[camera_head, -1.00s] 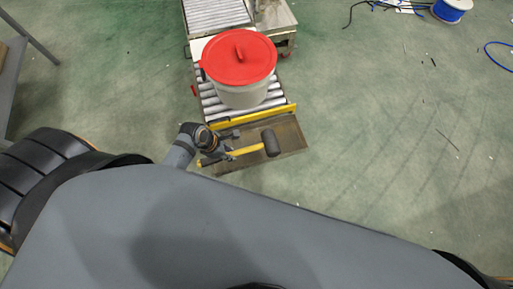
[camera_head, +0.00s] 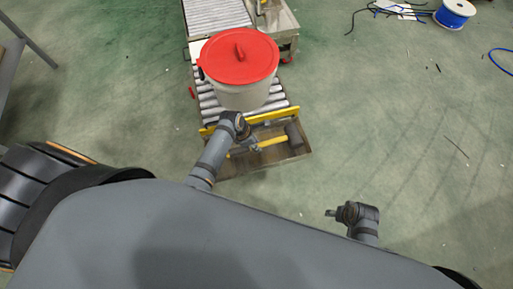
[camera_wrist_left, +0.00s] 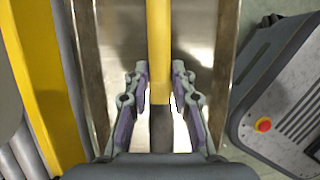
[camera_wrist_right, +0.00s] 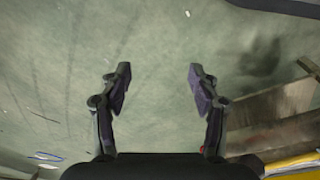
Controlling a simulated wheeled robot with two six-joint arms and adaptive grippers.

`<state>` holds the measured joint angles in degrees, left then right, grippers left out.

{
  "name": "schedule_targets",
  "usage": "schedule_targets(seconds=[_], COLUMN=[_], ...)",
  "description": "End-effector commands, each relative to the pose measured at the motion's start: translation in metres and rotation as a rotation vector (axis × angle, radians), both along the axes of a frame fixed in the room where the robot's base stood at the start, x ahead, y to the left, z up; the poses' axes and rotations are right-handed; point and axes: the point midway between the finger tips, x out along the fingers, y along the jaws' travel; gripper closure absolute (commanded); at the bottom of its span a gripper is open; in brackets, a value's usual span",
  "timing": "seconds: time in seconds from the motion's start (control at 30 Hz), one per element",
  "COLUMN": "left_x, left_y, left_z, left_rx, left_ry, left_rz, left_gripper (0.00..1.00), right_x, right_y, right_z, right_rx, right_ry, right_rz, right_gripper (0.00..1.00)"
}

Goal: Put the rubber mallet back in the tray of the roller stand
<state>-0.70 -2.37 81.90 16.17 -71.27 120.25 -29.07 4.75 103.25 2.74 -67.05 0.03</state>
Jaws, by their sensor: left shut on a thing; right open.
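The rubber mallet, with a dark head (camera_head: 293,134) and yellow handle (camera_head: 272,142), lies across the metal tray (camera_head: 265,168) at the front of the roller stand. My left gripper (camera_head: 256,147) is shut on the mallet's handle near its dark grip end. In the left wrist view the handle (camera_wrist_left: 159,45) runs between the fingers (camera_wrist_left: 160,85) and between the tray's walls (camera_wrist_left: 90,60). I cannot tell whether the mallet touches the tray floor. My right gripper (camera_head: 331,212) is open and empty, apart from the tray; its fingers also show in the right wrist view (camera_wrist_right: 158,80).
A white bucket with a red lid (camera_head: 240,60) stands on the rollers behind the yellow bar (camera_head: 275,116). A blue cable spool (camera_head: 454,13) and loose cables lie at the far right. The green floor right of the stand is mostly clear.

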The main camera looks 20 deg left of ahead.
Motion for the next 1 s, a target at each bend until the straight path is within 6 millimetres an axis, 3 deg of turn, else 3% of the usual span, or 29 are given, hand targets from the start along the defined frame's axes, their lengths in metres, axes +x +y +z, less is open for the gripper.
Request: schedule_targets(seconds=[0.37, 0.6, 0.63, 0.77, 1.0], left_x=[0.006, 0.005, 0.004, 0.004, 0.004], left_y=[-0.003, -0.003, -0.002, -0.002, -0.002], left_z=[-0.035, -0.035, -0.036, -0.036, -0.036], left_rx=[-0.001, -0.001, 0.0, 0.0, 0.0], left_ry=[-0.003, -0.003, 0.0, 0.0, 0.0], left_rz=[0.001, 0.001, 0.001, 0.001, 0.0], left_gripper=[1.0, 1.0, 0.73, 0.56, 0.53], right_x=[0.003, 0.002, 0.002, 0.002, 0.003], right_y=[0.013, 0.013, 0.013, 0.013, 0.013], right_z=[0.054, 0.059, 0.059, 0.059, 0.058], right_rx=[0.021, 0.022, 0.022, 0.022, 0.022], right_ry=[0.006, 0.008, 0.008, 0.008, 0.007], right_rz=[0.013, 0.013, 0.013, 0.013, 0.013], right_gripper=[0.38, 0.38, 0.38, 0.38, 0.38])
